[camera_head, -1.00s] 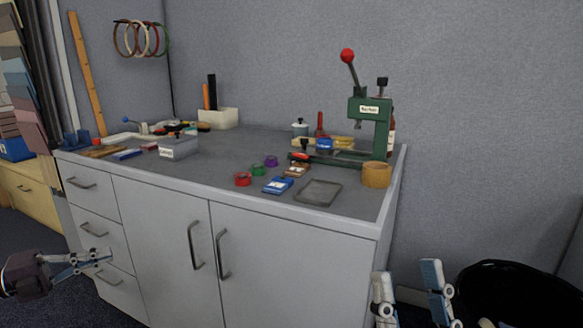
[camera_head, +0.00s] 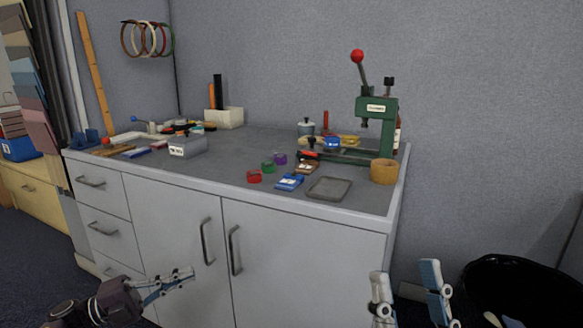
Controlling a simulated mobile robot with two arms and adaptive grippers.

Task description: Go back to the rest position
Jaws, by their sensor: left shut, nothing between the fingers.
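My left gripper (camera_head: 184,278) is at the lower left, in front of the cabinet doors and below the worktop. Its fingers are together with nothing between them. My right gripper (camera_head: 405,274) is at the lower right, beside the cabinet's right end. Its two fingers stand upright and apart, with nothing seen between them. Neither gripper touches the things on the worktop.
A black bin (camera_head: 520,285) stands at the lower right. Cabinet handles (camera_head: 235,250) stick out near my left gripper.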

